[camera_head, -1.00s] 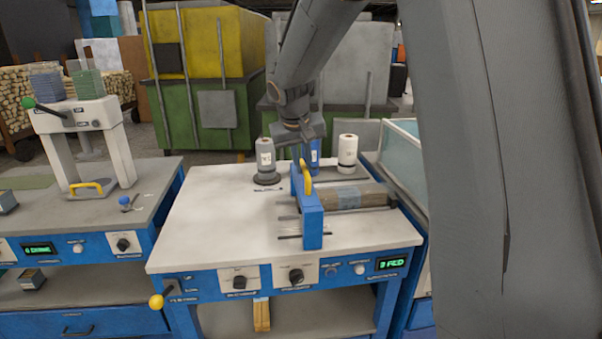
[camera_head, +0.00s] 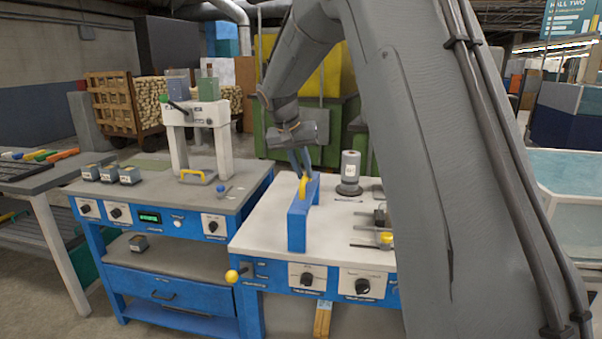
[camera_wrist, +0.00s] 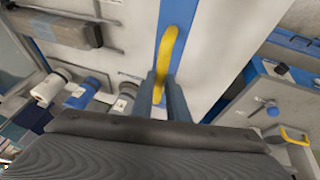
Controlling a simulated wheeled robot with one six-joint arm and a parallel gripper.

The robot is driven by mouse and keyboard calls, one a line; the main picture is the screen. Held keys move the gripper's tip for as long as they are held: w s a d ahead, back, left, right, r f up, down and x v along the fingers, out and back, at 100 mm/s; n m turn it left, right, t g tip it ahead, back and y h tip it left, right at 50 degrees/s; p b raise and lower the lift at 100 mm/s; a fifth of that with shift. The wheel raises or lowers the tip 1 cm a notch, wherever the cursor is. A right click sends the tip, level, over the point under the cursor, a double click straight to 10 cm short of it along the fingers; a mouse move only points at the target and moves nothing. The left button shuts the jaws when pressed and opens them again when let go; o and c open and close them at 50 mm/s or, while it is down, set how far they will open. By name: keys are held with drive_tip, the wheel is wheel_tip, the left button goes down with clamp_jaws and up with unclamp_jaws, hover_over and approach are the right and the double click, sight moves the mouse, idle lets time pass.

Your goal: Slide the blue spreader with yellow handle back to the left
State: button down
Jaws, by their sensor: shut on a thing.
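The blue spreader (camera_head: 297,228) stands upright on the pale tabletop of the blue workbench (camera_head: 340,200), near its left edge. Its yellow handle (camera_head: 303,187) is on the side facing up toward my gripper (camera_head: 301,166). In the wrist view, the yellow handle (camera_wrist: 170,42) lies along the blue spreader (camera_wrist: 181,14), and my gripper (camera_wrist: 162,90) has its two fingers on either side of the handle's end. My gripper is shut on the handle. The exact contact is partly hidden by the fingers.
Another bench (camera_head: 170,190) with a white press (camera_head: 197,140) stands left, across a narrow gap.

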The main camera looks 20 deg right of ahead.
drive_tip(key=shift+w+a+r, duration=0.1)
drive_tip(key=shift+w+a, duration=0.05)
drive_tip(key=c, duration=1.7)
unclamp_jaws()
drive_tip(key=shift+a, duration=0.15)
drive_tip(key=shift+c, duration=0.2)
drive_tip(key=b+v, duration=0.1)
drive_tip(key=v, duration=0.6)
drive_tip(key=shift+r, duration=0.3)
